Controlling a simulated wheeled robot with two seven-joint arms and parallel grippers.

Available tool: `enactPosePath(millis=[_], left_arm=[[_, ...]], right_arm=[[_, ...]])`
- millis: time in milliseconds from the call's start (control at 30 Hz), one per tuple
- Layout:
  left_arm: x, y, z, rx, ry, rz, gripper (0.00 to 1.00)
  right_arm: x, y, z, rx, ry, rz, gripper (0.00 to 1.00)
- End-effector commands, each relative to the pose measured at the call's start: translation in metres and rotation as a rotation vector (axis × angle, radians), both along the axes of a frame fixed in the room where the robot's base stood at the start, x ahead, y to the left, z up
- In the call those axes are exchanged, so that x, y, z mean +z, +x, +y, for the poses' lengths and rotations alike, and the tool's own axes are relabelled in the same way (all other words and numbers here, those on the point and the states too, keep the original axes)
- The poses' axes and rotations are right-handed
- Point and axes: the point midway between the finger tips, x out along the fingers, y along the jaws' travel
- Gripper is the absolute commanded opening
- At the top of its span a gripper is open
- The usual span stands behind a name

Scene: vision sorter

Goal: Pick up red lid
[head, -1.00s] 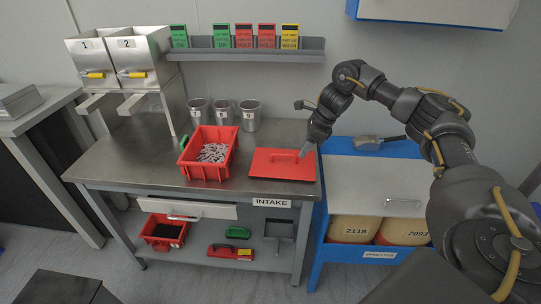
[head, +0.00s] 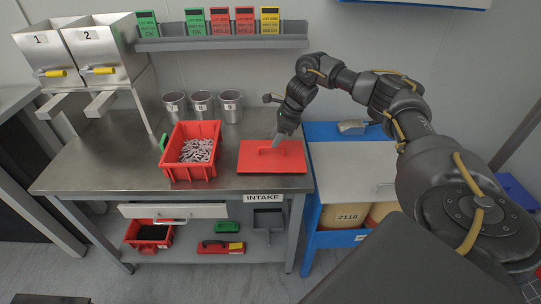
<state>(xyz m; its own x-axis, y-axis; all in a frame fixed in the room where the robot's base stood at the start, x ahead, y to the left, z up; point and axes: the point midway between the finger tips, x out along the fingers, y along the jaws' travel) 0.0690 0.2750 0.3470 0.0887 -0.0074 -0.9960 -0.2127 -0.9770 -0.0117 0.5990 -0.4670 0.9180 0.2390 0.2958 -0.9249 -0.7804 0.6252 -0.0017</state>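The red lid (head: 288,164) lies flat on the metal intake table, right of a red bin (head: 190,172) of small grey parts. A raised red handle runs across the lid. My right gripper (head: 277,141) is at the handle from behind and above, pointing down. Its fingertips are small and partly hidden, so I cannot tell whether they are open or closed on the handle. My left gripper is not in view.
Three metal cups (head: 202,104) stand behind the bin. A shelf (head: 222,43) with green, red and yellow cards hangs on the wall. Two metal hoppers stand at the left. A blue cabinet (head: 310,213) adjoins the table's right side. The table's left front is clear.

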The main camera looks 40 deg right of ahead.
Motion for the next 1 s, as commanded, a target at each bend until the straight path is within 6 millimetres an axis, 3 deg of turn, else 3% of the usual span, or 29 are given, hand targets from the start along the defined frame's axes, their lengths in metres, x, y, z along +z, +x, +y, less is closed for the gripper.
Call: enactPosePath(millis=[133, 433, 700, 1000], left_arm=[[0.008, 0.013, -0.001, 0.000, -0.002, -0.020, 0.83], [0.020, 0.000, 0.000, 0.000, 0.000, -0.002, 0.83], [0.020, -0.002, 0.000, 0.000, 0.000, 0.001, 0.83], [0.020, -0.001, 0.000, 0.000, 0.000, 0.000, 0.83]], right_arm=[[-0.008, 0.000, 0.003, -0.002, 0.000, 0.005, 0.36], [-0.044, 0.008, 0.017, -0.002, 0.000, 0.003, 0.36], [-0.048, 0.009, 0.017, -0.003, -0.001, 0.001, 0.36], [-0.048, 0.009, 0.017, -0.003, -0.001, 0.001, 0.00]])
